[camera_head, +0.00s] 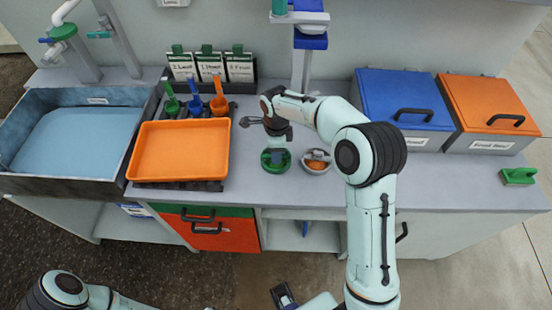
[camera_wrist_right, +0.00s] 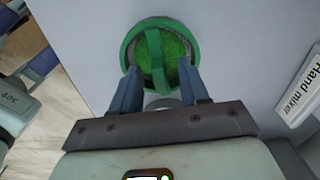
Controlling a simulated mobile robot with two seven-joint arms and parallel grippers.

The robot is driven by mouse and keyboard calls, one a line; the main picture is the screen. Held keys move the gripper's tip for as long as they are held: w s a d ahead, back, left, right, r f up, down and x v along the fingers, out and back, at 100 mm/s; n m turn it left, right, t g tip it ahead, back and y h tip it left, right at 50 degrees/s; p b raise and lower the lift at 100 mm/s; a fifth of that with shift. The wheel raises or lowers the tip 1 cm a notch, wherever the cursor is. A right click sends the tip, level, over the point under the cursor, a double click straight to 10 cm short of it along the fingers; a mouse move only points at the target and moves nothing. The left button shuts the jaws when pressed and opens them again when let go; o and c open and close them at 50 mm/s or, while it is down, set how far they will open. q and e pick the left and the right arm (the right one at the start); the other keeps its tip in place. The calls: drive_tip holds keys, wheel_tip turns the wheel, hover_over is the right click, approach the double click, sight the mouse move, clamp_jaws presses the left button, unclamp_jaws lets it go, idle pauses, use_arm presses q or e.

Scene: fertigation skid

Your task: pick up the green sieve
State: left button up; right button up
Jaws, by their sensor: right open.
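The green sieve (camera_head: 276,160) is a round green ring with a bar across its top. It sits on the grey counter in the head view, just left of a small metal bowl. My right gripper (camera_head: 277,148) is pointed down at it from above, and the wrist partly covers the sieve's far side. In the right wrist view the green sieve (camera_wrist_right: 158,52) shows its green bar and mesh. The two blue-grey fingers of my right gripper (camera_wrist_right: 161,80) are apart, one each side of the sieve's near part; contact is unclear.
The small bowl (camera_head: 316,162) with orange contents stands close right of the sieve. An orange tray (camera_head: 180,150) lies left. Blue (camera_head: 404,98) and orange-lidded (camera_head: 490,104) bins stand at the right. A hand mixer label (camera_wrist_right: 303,88) shows in the wrist view.

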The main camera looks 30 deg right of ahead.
drive_tip(key=shift+f, duration=0.5)
drive_tip(key=shift+c, duration=0.3)
clamp_jaws()
drive_tip(key=shift+r, duration=0.1)
